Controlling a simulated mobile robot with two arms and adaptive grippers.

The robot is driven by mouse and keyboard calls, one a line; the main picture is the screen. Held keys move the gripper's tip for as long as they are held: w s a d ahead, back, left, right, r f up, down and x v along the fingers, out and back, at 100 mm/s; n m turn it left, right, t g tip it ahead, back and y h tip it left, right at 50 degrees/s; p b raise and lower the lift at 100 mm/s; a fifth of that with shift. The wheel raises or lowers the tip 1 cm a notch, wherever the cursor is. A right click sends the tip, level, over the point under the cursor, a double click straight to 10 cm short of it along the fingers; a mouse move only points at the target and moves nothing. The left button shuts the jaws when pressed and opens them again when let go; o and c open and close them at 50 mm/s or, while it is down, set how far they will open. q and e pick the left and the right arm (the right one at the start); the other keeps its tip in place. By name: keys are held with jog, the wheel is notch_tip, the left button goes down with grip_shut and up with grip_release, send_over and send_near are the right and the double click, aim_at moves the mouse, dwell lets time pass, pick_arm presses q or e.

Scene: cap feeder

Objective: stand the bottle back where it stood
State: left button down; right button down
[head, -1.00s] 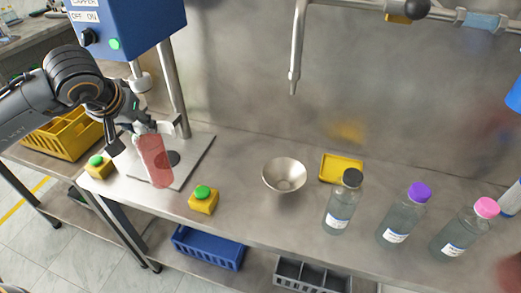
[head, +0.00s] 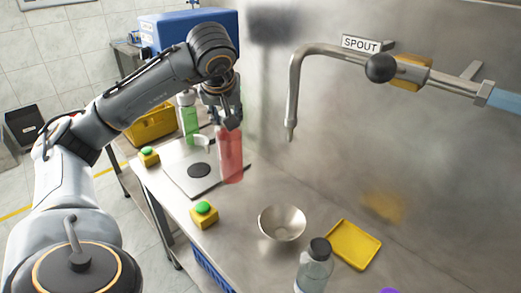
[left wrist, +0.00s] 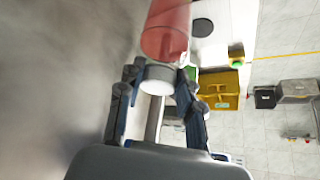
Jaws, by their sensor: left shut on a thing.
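A red translucent bottle (head: 230,155) hangs roughly upright in my left gripper (head: 227,118), by its top. In the head view it is right of the black disc (head: 199,170) on the flat metal plate, in front of the back wall. I cannot tell whether its base touches the counter. In the left wrist view the red bottle (left wrist: 166,30) is at the top, its pale neck end (left wrist: 158,77) between the shut fingers. My right gripper is not in view.
Yellow boxes with green buttons (head: 204,214) (head: 149,156) stand by the plate (head: 180,182). A green bottle (head: 188,112) is behind. A steel bowl (head: 282,223), yellow tray (head: 354,245) and black-capped bottle (head: 314,272) stand right. A spout (head: 291,115) hangs above.

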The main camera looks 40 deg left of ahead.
pick_arm(q)
jog(key=w+a+f+p, duration=0.1)
jog(key=w+f+p, duration=0.2)
jog(key=w+f, duration=0.8)
jog(key=shift+w+f, duration=0.2)
jog(key=shift+f, duration=0.1)
jog(key=c, duration=0.9)
grip_release()
jog(key=shift+s+f, duration=0.1)
jog(key=shift+f, duration=0.05)
jog(key=shift+o, duration=0.2)
jog(key=v, duration=1.2)
jog(key=shift+b, duration=0.45)
